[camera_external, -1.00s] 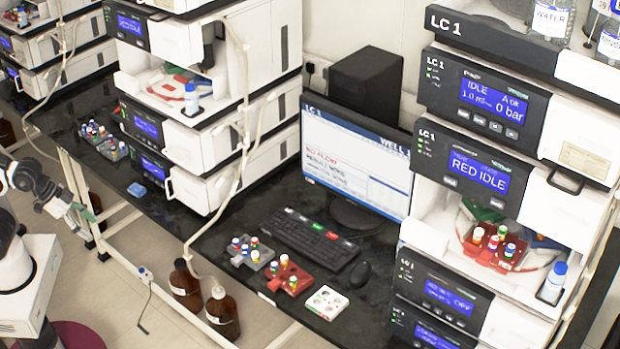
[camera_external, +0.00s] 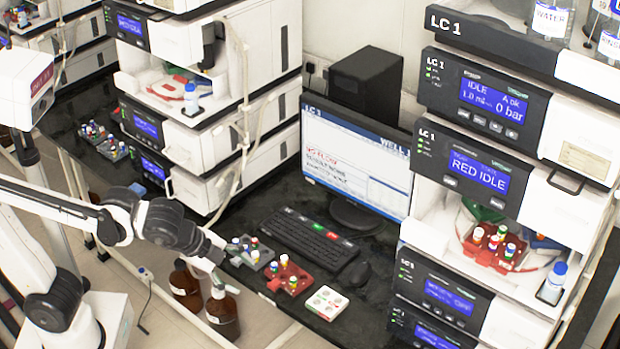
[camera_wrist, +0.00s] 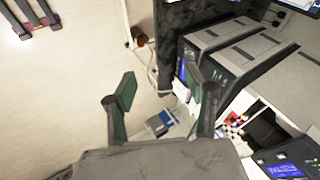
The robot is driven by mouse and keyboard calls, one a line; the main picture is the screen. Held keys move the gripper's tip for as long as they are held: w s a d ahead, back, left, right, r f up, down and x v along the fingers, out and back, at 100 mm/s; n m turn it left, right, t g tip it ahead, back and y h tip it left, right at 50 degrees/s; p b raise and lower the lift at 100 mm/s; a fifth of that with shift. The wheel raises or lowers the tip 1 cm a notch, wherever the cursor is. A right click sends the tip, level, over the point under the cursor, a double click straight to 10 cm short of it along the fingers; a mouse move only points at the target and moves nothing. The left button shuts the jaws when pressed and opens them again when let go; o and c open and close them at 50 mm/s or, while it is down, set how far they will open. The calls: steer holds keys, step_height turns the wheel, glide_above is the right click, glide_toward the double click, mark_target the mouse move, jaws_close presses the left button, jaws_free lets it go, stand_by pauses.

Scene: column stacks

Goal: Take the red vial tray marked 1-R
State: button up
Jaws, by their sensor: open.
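One red vial tray (camera_external: 288,278) lies on the dark bench in front of the keyboard, with several capped vials in it. Another red vial tray (camera_external: 493,252) sits in the open bay of the right-hand LC 1 stack, also holding vials. I cannot read a 1-R mark on either. My gripper (camera_external: 214,262) is at the bench's front edge, left of the grey tray and the bench's red tray, apart from both. In the wrist view its two fingers (camera_wrist: 158,85) are spread with nothing between them. Neither red tray is clearly identifiable there.
A grey vial tray (camera_external: 248,254) and a white tray (camera_external: 327,303) flank the bench's red tray. The keyboard (camera_external: 305,236), mouse (camera_external: 355,274) and monitor (camera_external: 357,160) stand behind. Brown bottles (camera_external: 222,315) stand on the floor below. A blue-capped bottle (camera_external: 553,283) stands at the right bay.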

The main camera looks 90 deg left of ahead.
steer(key=w+d+r+m+y+p, duration=0.25)
steer(key=w+r+m, duration=0.25)
steer(key=w, duration=0.8)
steer(key=w+d+r+m+y+p, duration=0.1)
steer(key=w+r+m+p, duration=0.4)
steer(key=w, duration=0.7)
steer(key=m+t+y+p, duration=0.2)
steer(key=m+y+p, duration=0.3)
steer(key=m+p, duration=0.3)
glide_toward(482, 262)
steer(key=shift+m+h, duration=0.25)
steer(key=shift+m, duration=0.15)
steer(key=x, duration=0.4)
steer(key=shift+s+a+f+b, duration=0.1)
steer(key=shift+a+f+b, duration=0.2)
steer(key=shift+a+b, duration=0.1)
steer(key=w+a+p, duration=0.2)
steer(key=w+a, duration=0.1)
steer(key=shift+f, duration=0.3)
steer(key=shift+w+a+f, duration=0.3)
steer(key=shift+a, duration=0.15)
steer(key=shift+c, duration=0.3)
